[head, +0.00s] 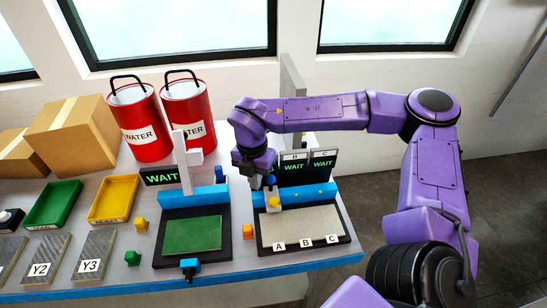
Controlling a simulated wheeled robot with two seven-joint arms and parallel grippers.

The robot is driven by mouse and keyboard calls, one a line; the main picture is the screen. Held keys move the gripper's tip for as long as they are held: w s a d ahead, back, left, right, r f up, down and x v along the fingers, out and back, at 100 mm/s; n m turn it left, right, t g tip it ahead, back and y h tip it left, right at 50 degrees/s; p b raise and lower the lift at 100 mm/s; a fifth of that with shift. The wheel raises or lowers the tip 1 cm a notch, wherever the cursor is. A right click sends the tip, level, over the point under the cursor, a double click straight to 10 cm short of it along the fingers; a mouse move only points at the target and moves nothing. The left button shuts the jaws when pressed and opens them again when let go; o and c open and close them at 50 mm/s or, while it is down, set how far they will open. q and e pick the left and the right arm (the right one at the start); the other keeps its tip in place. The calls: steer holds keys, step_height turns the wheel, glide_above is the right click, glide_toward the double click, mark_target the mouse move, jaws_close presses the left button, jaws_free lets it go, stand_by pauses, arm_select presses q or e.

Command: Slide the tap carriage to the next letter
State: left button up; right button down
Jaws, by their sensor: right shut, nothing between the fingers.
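The tap carriage (273,201), a small white and yellow block with a blue top, sits on the blue rail (309,191) behind a pale tray (300,224). It is near the rail's left end, roughly in line with letter A (279,246). Letters B (305,241) and C (332,239) stand to its right on the tray's front edge. My right gripper (267,181) points down at the carriage's top, shut and empty. The fingertips are small and partly hidden, so I cannot tell whether they touch it. My left gripper is not in view.
Black signs (294,171) with green WAIT stand behind the rail. Left of it is a second station with a green plate (192,234) and a white post (182,160). Red WATER buckets (140,122) stand behind.

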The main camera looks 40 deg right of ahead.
stand_by(0.4)
steer(key=shift+f+b, duration=0.55)
steer(key=shift+f, duration=0.2)
steer(key=shift+d, duration=0.15)
